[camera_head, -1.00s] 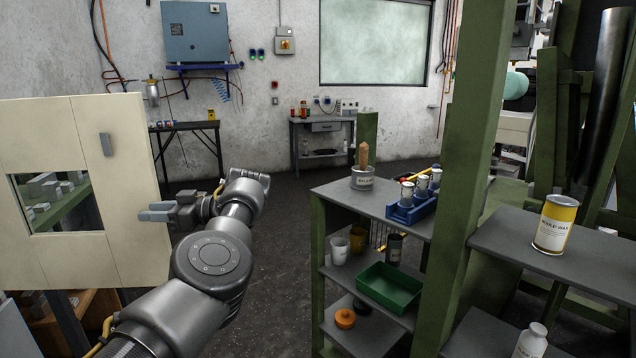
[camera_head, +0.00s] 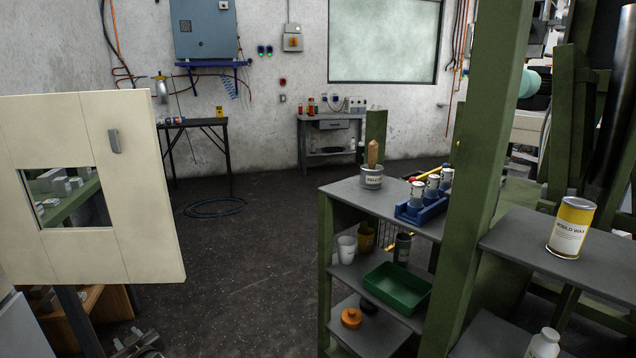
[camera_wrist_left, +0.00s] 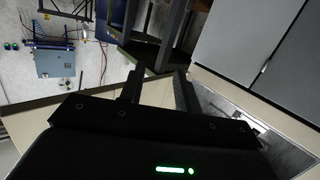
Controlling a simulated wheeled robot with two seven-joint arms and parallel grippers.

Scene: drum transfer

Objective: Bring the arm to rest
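My left gripper (camera_head: 132,340) shows only in part at the bottom left edge of the head view, low beside the cream door panel. In the left wrist view its two dark fingers (camera_wrist_left: 157,86) stand apart with nothing between them, so it is open and empty. Most of the left arm is out of the head view. My right gripper is not in view.
A cream door panel (camera_head: 130,240) with a window and handle stands at the left. A green-framed shelf (camera_head: 345,190) holds cans, a blue rack (camera_head: 420,212) and a green tray (camera_head: 375,303). A yellow can (camera_head: 571,228) stands at the right. The floor between is clear.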

